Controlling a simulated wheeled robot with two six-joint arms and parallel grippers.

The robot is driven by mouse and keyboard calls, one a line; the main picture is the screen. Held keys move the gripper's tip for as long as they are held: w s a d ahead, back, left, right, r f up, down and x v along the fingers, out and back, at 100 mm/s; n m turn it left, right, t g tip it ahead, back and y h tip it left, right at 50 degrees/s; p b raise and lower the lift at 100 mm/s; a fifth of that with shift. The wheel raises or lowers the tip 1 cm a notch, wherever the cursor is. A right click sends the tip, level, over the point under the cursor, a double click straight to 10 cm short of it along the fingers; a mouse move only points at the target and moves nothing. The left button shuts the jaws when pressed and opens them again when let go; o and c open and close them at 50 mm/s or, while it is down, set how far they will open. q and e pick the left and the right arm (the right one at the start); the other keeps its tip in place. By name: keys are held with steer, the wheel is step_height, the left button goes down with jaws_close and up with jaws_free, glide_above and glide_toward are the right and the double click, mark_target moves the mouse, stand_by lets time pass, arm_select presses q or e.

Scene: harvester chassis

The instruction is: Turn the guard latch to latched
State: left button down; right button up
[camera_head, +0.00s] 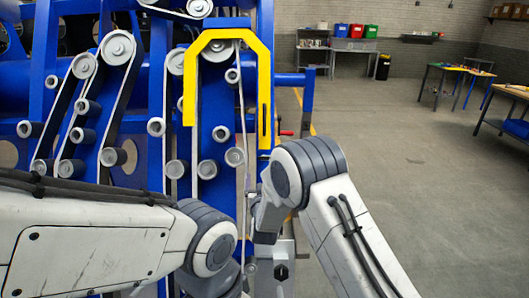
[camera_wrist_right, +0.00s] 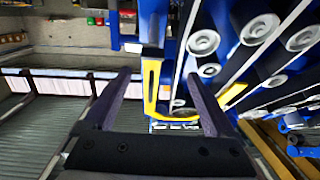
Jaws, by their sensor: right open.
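The yellow guard (camera_head: 230,34) is an arched frame over the belts and pulleys of the blue chassis (camera_head: 155,75). A small red handle (camera_head: 285,132) sticks out just right of the guard's right leg; I cannot tell for sure that it is the latch. In the right wrist view the yellow guard (camera_wrist_right: 152,90) shows between and beyond the fingers of my right gripper (camera_wrist_right: 158,76). The fingers are spread wide, with nothing held between them. No latch can be made out clearly there. My left gripper is not in view; only its arm shows at lower left.
Belts and pulleys (camera_head: 117,47) cover the chassis to the left. A blue post (camera_head: 308,90) stands out at its right side. Open floor (camera_head: 400,160) lies to the right, with a shelf of coloured bins (camera_head: 355,31) and worktables (camera_head: 508,92) far back.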

steer(key=w+p, duration=0.4)
steer(key=w, duration=0.7)
steer(key=shift+d+t+h, duration=0.3)
steer(key=shift+d+t, duration=0.1)
steer(key=shift+d, duration=0.05)
steer(key=shift+r, duration=0.1)
